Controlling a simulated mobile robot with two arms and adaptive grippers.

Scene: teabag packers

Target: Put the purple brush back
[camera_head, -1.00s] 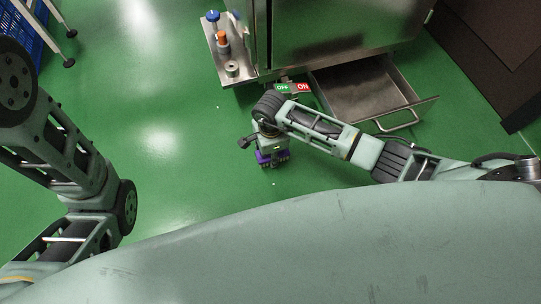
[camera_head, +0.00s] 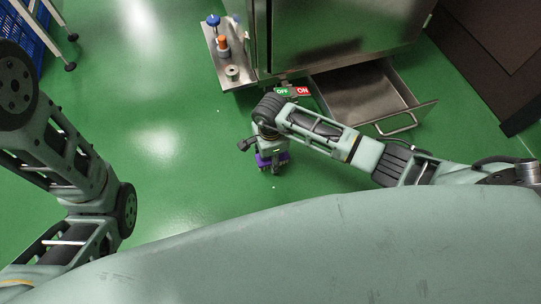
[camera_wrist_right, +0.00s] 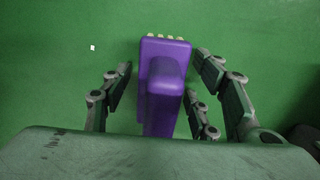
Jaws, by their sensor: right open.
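The purple brush (camera_head: 265,159) is partly hidden under my right gripper (camera_head: 274,163) in the head view. In the right wrist view, its purple body (camera_wrist_right: 166,75) and raised handle lie between the fingers of my right gripper (camera_wrist_right: 163,80), with pale bristle tips at its far edge. The fingers are open on both sides of the brush, with green gaps showing beside it. I cannot tell whether the brush rests on the floor. My left arm is in the head view, but its gripper is not.
A steel cabinet (camera_head: 345,35) has an open, empty drawer (camera_head: 365,95) with a handle. A side shelf (camera_head: 222,58) carries a blue-topped item (camera_head: 213,20) and an orange one (camera_head: 222,39). A blue crate (camera_head: 22,35) is at upper left. Green floor (camera_head: 170,120) is clear between.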

